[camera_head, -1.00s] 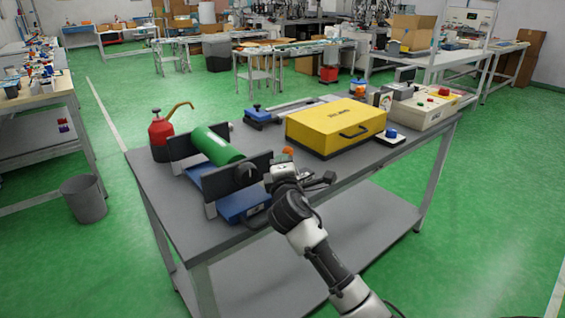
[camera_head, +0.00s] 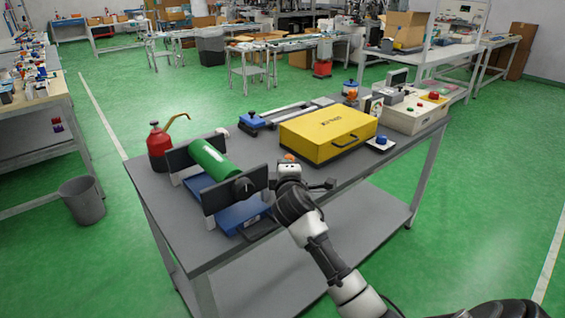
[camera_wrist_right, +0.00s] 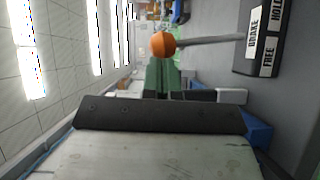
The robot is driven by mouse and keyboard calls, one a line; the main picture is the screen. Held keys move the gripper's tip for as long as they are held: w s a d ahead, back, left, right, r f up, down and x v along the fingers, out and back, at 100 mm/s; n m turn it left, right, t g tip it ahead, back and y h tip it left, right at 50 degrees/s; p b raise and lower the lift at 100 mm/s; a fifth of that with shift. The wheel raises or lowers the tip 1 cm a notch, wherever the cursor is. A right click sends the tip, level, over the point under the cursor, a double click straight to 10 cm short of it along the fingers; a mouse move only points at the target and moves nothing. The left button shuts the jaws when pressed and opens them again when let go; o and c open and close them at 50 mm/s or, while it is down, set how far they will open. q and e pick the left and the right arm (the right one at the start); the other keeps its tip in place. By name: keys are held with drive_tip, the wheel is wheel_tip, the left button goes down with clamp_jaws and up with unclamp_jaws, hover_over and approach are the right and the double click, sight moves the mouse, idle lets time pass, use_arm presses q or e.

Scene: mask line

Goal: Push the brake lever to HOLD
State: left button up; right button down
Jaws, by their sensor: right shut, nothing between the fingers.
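The brake lever's orange ball knob (camera_wrist_right: 163,45) is large in the right wrist view, on a thin grey rod that runs left from a dark box (camera_wrist_right: 240,68). White labels on the box read BRAKE, HOLD and FREE. That view is turned sideways; the rod's base is hidden, so I cannot tell which label it leans to. In the head view the gripper (camera_head: 288,172) is at the table's front edge, just in front of the knob (camera_head: 289,157). My left gripper is not in view.
A green roll (camera_head: 214,160) sits between dark plates over a blue base (camera_head: 243,215), left of the gripper. A yellow case (camera_head: 328,132) stands behind right. A red oil can (camera_head: 158,143) is at the table's left. A control box (camera_head: 415,115) is at the far right.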

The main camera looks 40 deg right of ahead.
use_arm(q)
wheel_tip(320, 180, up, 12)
drive_tip(key=p, duration=1.1)
use_arm(e)
drive_tip(key=d+r+m+g+y, duration=0.1)
drive_tip(key=d+m+g+y, duration=0.1)
drive_tip(key=d+m, duration=0.2)
drive_tip(key=shift+w+d, duration=0.25)
drive_tip(key=shift+d, duration=1.05)
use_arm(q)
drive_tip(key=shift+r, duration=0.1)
use_arm(e)
drive_tip(key=shift+r, duration=0.1)
